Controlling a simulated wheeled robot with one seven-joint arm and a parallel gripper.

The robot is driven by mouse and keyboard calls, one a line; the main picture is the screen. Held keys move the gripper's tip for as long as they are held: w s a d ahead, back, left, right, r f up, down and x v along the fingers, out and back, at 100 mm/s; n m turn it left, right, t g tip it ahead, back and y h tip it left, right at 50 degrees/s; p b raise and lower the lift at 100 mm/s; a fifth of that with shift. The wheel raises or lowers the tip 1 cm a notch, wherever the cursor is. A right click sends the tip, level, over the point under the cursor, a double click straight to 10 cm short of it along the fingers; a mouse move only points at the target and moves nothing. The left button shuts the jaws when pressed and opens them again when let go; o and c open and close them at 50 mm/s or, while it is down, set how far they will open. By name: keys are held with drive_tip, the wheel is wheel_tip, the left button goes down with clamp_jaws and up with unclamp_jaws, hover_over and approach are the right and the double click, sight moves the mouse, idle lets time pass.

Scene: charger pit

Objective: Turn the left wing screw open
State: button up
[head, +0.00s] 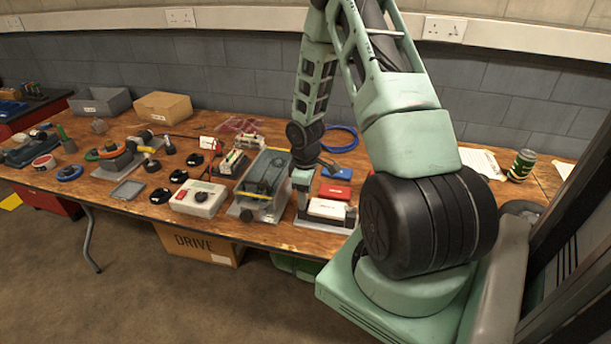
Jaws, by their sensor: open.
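My gripper (303,187) hangs at the end of my arm, over the wooden bench. It is small in the head view and seen from behind, just right of a grey box-like unit (268,178) on a light base plate. Its jaws are open, and I see nothing held in them. I cannot make out the left wing screw at this size; my wrist may hide part of the area around it.
A white and a red block (335,192) lie right of my gripper, with a blue one (337,173) behind. A white meter box (198,198) stands left of the grey unit. Several black knobs and tools crowd the bench (120,215) further left.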

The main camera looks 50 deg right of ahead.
wheel_tip(320, 180, up, 17)
idle(0.4)
drive_tip(key=shift+f, duration=0.1)
idle(0.4)
drive_tip(key=s+a+r+n, duration=0.1)
drive_tip(key=a+r, duration=0.2)
drive_tip(key=a, duration=1)
drive_tip(key=a+r+n, duration=0.1)
drive_tip(key=a+r, duration=0.2)
drive_tip(key=a, duration=1)
drive_tip(key=s+a+r+n, duration=0.1)
drive_tip(key=s+a+r, duration=0.1)
drive_tip(key=s+a, duration=1.3)
drive_tip(key=shift+s+y, duration=0.3)
drive_tip(key=shift+s, duration=0.4)
drive_tip(key=shift+r, duration=0.1)
